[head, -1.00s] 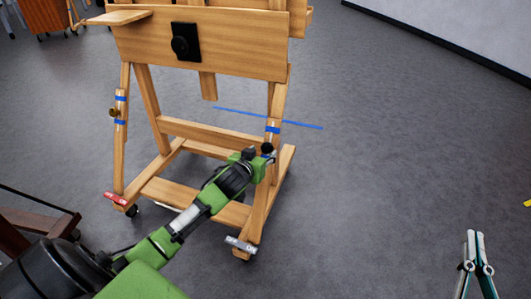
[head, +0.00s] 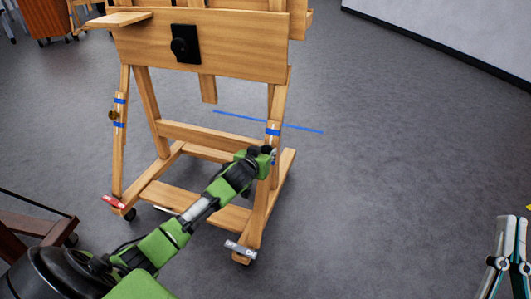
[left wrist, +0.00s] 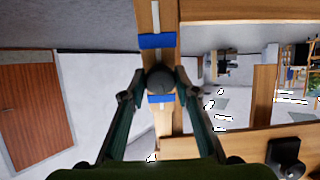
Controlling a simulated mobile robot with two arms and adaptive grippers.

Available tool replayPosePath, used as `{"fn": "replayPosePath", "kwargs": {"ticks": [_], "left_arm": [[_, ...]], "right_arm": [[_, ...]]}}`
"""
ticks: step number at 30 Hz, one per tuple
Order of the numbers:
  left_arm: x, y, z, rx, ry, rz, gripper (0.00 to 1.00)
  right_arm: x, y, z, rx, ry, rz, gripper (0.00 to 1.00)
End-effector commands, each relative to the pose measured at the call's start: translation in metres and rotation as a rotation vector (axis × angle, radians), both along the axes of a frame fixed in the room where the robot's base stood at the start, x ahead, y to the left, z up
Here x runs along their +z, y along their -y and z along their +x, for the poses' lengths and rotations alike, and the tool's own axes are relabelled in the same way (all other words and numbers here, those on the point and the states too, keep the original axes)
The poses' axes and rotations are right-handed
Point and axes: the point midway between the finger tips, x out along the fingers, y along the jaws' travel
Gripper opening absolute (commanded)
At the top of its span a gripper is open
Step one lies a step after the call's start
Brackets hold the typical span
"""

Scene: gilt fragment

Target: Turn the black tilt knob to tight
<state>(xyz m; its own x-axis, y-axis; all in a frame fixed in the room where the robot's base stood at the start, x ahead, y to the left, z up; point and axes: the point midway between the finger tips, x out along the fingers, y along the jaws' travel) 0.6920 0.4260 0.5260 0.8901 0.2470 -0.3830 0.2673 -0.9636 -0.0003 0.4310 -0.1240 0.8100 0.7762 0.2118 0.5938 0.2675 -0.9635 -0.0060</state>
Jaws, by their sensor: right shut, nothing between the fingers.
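A round black knob (left wrist: 160,80) sits on the wooden easel leg between two blue tape bands, in the left wrist view. My left gripper (left wrist: 160,88) is open, with one finger on each side of this knob; I cannot tell whether they touch it. In the head view my left gripper (head: 270,153) is at the easel's right leg, just below the blue tape, and hides the knob. Another black knob (head: 185,45) is on a black plate on the easel's crossboard. My right gripper (head: 513,220) is shut and empty at the lower right, far from the easel.
The wooden easel (head: 205,135) stands on casters, with a red tab (head: 113,201) and a grey tab (head: 240,250) at its feet. A brass knob (head: 113,115) is on its left leg. Brown wooden furniture (head: 35,222) is at lower left. Floor to the right is clear.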

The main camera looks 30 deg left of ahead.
Motion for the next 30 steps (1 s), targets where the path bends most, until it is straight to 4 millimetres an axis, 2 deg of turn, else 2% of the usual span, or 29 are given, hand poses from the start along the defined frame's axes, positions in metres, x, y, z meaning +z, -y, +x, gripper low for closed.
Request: {"fn": "replayPosePath", "kwargs": {"ticks": [1,2,8,11,21,30], "left_arm": [[0.000,0.000,0.000,0.000,0.000,0.000,0.11],[0.000,0.000,0.000,0.000,0.000,0.000,0.07],[0.000,0.000,0.000,-0.001,0.000,0.002,0.07],[0.001,0.000,0.000,-0.004,-0.004,0.010,0.07],[0.001,0.000,-0.001,-0.030,-0.016,0.058,0.07],[0.001,-0.001,0.000,-0.055,-0.027,0.104,0.07]], "right_arm": [[0.000,0.000,0.000,0.000,0.000,0.000,0.00],[0.000,0.000,0.000,0.000,-0.001,0.000,0.00],[0.000,0.000,0.001,0.000,-0.005,-0.001,0.00],[-0.011,-0.001,0.009,-0.004,-0.070,-0.020,0.00],[-0.080,0.001,0.036,-0.024,-0.415,-0.116,0.00],[-0.146,0.010,0.036,-0.041,-0.714,-0.193,0.00]]}}
